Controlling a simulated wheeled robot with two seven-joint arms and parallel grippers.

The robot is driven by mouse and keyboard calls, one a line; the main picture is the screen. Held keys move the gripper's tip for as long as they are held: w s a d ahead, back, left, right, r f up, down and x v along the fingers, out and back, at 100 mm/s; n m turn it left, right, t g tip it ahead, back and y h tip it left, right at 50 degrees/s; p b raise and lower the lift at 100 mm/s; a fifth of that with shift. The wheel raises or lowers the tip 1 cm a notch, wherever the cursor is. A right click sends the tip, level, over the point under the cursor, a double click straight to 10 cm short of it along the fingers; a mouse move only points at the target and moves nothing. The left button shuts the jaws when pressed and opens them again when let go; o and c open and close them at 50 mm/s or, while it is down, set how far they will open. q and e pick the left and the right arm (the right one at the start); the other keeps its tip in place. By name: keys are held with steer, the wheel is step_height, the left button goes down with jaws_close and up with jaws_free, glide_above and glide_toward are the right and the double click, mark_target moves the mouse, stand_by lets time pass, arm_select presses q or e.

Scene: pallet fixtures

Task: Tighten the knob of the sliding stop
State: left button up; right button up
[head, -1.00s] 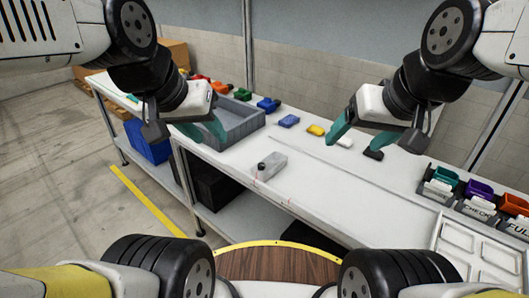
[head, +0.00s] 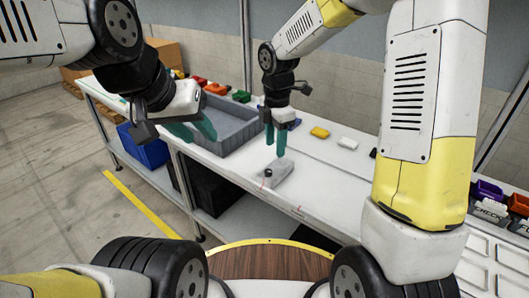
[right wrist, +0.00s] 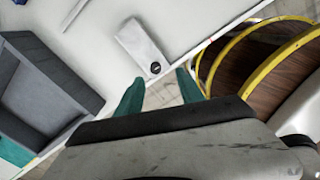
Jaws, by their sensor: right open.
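The sliding stop is a light grey block (head: 283,176) lying on the white bench. Its small dark knob (head: 267,174) stands on the end nearer me. In the right wrist view the block (right wrist: 139,42) lies beyond the fingertips, with the round black knob (right wrist: 156,68) at its near end. My right gripper (head: 276,152) points down above the block, with teal fingers apart and nothing between them. In the right wrist view the gripper (right wrist: 158,82) has the knob just ahead of its gap. My left gripper (head: 196,138) is empty, beside the grey tray, its fingers apart.
A grey tray (head: 228,143) stands on the bench left of the block. Blue, yellow and white parts lie along the back. Labelled bins (head: 490,208) stand at the right. A round wooden top with a yellow rim (head: 270,244) is in front of the bench.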

mark_target(268, 170)
steer(key=shift+w+a+f+n, duration=0.25)
steer(key=shift+a+f+n, duration=0.2)
steer(key=shift+f, duration=0.15)
steer(key=shift+w+a+f+n, duration=0.2)
steer(key=shift+a+f+n, duration=0.15)
steer(key=shift+a+f, duration=0.15)
steer(key=shift+f, duration=0.45)
step_height(268, 170, down, 7)
steer(key=shift+f, duration=0.1)
jaws_close()
